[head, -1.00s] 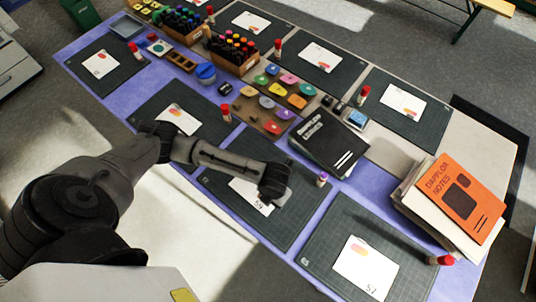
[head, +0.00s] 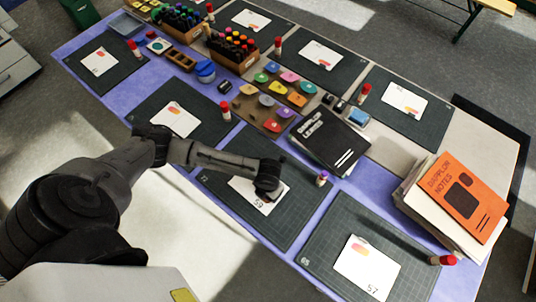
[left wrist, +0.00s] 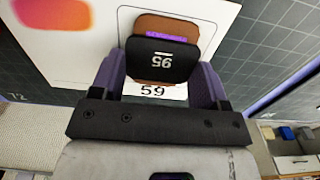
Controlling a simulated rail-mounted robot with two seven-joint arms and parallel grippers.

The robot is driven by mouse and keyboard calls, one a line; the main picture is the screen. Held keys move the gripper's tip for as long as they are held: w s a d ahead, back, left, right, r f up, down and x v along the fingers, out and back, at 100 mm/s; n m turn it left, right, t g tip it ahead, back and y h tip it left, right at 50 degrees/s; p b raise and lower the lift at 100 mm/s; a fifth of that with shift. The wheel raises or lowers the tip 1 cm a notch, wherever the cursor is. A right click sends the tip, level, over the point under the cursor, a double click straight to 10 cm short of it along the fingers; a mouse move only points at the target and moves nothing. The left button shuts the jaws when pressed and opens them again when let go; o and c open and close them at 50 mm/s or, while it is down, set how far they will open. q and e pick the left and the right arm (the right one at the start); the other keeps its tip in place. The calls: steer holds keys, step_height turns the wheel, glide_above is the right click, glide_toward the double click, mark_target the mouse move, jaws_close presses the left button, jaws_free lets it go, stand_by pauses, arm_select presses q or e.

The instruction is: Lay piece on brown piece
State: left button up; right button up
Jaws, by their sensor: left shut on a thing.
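My left gripper (left wrist: 161,64) is shut on a black piece (left wrist: 162,66) with a pale number on it, one purple finger at each side. Behind the black piece is a brown piece (left wrist: 167,24) with rounded corners, on a white card (left wrist: 85,50). Brown shows above and below the black piece, with a purple strip at its upper edge. I cannot tell whether the two pieces touch. In the head view my left gripper (head: 267,190) is over the card (head: 242,188) on the near middle mat; the pieces are hidden there. My right gripper is not in view.
A black notebook (head: 330,139) lies behind the mat. A brown board with coloured pieces (head: 250,108) lies further back. An orange book (head: 463,198) tops a stack at right. The near right mat (head: 335,222) holds another card.

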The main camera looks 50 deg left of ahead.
arm_select(q)
steer(key=o, duration=0.5)
steer(key=shift+f, duration=0.1)
steer(key=shift+c, duration=0.2)
steer(key=o, duration=0.4)
step_height(320, 180, up, 12)
steer(key=p, duration=0.2)
steer(key=s+d+r+n+t+h, duration=0.25)
steer(key=s+d+n, duration=0.25)
steer(key=d+n, duration=0.65)
steer(key=s+a+n, duration=0.3)
steer(key=n, duration=0.4)
steer(key=s+a+n+y, duration=0.1)
steer(key=s+a+n, duration=0.1)
steer(key=a+n, duration=0.2)
steer(key=s+a+f+n+t+y, duration=0.1)
steer(key=s+a+n, duration=0.2)
steer(key=n, duration=0.7)
steer(key=shift+s+a, duration=0.35)
steer(key=shift+a, duration=0.1)
